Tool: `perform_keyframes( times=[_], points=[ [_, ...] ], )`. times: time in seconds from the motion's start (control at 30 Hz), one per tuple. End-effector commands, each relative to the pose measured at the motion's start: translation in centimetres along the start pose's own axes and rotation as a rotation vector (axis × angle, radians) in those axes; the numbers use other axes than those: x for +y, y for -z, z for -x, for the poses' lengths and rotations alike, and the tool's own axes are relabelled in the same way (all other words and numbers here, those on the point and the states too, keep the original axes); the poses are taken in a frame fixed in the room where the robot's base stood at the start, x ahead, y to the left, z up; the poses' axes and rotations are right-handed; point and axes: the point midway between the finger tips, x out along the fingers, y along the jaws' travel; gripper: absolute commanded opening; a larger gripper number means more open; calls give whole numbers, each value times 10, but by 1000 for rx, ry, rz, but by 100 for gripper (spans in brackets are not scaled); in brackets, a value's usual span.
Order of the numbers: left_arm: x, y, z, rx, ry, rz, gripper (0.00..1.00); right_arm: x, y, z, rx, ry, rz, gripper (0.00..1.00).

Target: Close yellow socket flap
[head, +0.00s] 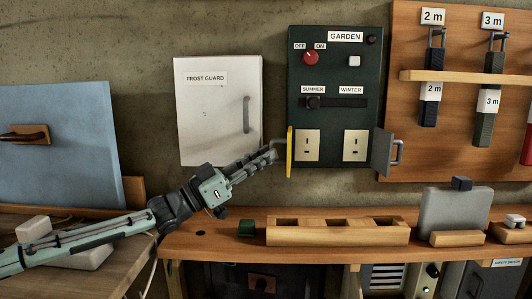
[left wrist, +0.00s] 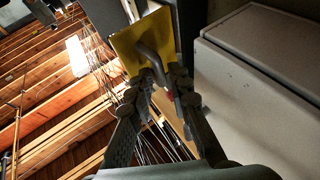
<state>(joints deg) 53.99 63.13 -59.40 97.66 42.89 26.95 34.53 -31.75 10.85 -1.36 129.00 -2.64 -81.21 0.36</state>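The yellow socket flap (head: 290,151) stands open at the left side of the left socket (head: 307,146) on the dark green GARDEN panel (head: 333,80); it shows nearly edge-on in the head view. Its grey bar handle (left wrist: 150,60) shows on the yellow face (left wrist: 127,42) in the left wrist view. My left gripper (head: 273,152) reaches up from the left, and its fingers (left wrist: 163,82) are closed around the handle. The fingertips partly hide the handle's lower end. My right gripper is in neither view.
A grey flap (head: 382,152) stands open beside the right socket (head: 355,146). The white FROST GUARD box (head: 217,112) is close behind my left forearm. Below is a wooden shelf (head: 215,243) with a slotted block (head: 337,236) and a green cube (head: 246,228).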

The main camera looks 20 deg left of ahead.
Motion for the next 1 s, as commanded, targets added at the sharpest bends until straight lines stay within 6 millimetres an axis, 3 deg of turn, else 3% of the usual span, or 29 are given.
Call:
perform_keyframes(
  times=[0.13,0.4,0.57,1.0],
  points=[
    [0,0,-11,0,-1,0,19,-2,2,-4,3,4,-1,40],
    [0,0,-12,-1,0,-1,19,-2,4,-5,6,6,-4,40],
    [0,0,-12,0,0,-1,0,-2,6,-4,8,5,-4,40],
    [0,0,-11,0,0,-1,0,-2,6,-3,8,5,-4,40]
  ],
)
